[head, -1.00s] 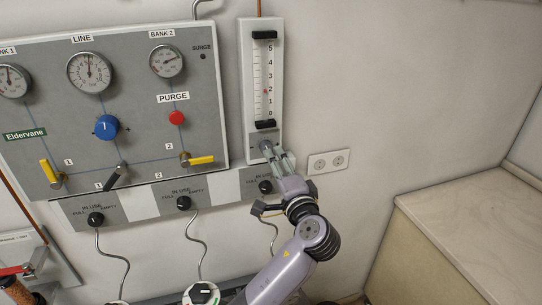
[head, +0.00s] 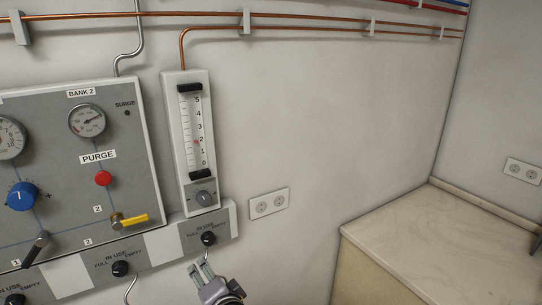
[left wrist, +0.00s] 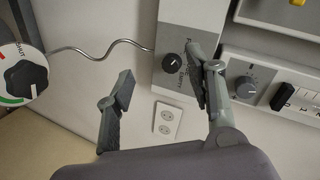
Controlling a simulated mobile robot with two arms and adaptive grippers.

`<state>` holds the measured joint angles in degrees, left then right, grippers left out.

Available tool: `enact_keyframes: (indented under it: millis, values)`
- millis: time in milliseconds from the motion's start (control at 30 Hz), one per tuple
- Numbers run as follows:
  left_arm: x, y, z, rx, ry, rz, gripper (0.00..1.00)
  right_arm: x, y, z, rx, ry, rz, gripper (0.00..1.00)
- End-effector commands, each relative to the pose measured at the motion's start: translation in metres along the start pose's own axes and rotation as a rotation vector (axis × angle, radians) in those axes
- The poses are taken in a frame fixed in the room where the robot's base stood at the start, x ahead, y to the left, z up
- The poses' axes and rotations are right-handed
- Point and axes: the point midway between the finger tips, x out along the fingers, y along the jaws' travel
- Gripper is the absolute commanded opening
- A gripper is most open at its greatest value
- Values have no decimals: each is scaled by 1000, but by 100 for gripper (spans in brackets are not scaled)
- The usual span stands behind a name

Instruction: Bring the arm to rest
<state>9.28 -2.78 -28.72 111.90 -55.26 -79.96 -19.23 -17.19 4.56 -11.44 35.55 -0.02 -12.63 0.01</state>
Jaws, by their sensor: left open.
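My left gripper (head: 203,275) shows at the bottom of the head view, below the flowmeter. In the left wrist view its two fingers (left wrist: 160,92) are spread wide with nothing between them. The fingers are clear of the flowmeter's grey knob (head: 203,198), which also shows in the left wrist view (left wrist: 246,87). An "IN USE" selector knob (head: 208,238) sits just above the gripper in the head view. My right gripper is not in view.
A wall socket (head: 269,203) is to the right. A bare countertop (head: 450,240) stands at far right.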

Motion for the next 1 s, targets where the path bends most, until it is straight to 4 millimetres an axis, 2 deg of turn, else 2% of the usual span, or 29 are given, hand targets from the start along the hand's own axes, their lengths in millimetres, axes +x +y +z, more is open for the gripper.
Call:
enact_keyframes:
  millis: [33,100,200,300,500,767,800,1000]
  values:
    - [-1,27,34,-49,-38,103,49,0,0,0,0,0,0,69]
    - [-8,60,77,-133,-90,245,49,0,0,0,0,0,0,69]
    - [-28,96,129,-247,-163,423,49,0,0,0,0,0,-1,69]
    - [-52,119,166,-331,-223,553,49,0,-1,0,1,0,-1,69]
    - [-95,141,211,-443,-310,724,49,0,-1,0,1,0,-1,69]
    - [-146,151,248,-538,-400,884,49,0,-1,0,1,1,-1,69]
    - [-147,158,251,-545,-408,897,49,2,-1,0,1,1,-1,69]
    - [-117,208,260,-533,-420,901,49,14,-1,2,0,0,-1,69]
